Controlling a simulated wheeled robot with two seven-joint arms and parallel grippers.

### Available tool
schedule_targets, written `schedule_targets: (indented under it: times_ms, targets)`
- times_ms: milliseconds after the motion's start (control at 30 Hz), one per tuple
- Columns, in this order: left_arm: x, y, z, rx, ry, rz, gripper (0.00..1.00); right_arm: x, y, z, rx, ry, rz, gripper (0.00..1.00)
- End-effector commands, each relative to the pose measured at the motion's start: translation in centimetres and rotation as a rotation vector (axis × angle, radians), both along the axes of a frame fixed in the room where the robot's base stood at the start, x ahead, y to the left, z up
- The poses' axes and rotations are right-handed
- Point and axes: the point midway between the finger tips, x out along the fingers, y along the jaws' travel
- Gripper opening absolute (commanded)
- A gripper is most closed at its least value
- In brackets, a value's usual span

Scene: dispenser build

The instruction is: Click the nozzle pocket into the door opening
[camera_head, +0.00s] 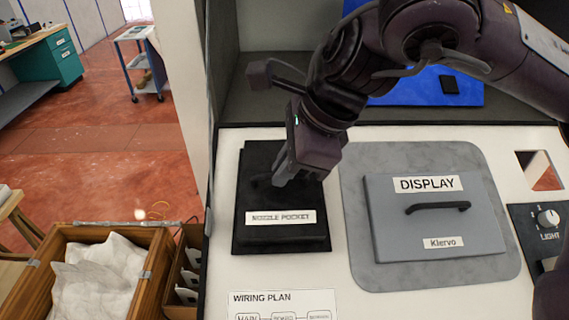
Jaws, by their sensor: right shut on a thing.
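The nozzle pocket (286,236) is a black block with a white "NOZZLE POCKET" label. It is at the left of the white door panel (240,280), over a larger black plate or rim. My right gripper (281,182) comes down from the upper right and is shut on the pocket's dark handle, near its upper part. The fingertips and most of the handle are hard to make out against the black. The door opening itself is hidden under the pocket, and I cannot tell how deep the pocket sits in it. My left gripper is not in view.
A grey "DISPLAY" unit (440,240) with a handle is to the right of the pocket. A "LIGHT" knob panel (541,232) is at the right edge. A "WIRING PLAN" sheet (284,308) is below. A wooden crate (152,281) with white cloth stands at lower left.

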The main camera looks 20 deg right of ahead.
Motion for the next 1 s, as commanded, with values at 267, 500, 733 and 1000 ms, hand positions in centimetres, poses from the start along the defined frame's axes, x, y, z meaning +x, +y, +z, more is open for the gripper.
schedule_targets:
  times_ms: [267, 500, 733, 1000]
  targets:
    - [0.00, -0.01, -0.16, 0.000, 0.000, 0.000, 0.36, 0.13, -0.02, -0.21, 0.002, -0.001, 0.000, 0.00]
    - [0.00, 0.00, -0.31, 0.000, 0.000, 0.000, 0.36, 0.23, -0.05, -0.52, 0.001, -0.001, 0.000, 0.00]
    - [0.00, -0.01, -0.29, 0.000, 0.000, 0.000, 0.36, 0.26, -0.05, -0.47, 0.002, -0.002, 0.000, 0.00]
    - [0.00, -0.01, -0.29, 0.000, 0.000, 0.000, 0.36, 0.26, -0.05, -0.47, 0.002, -0.002, 0.000, 0.24]
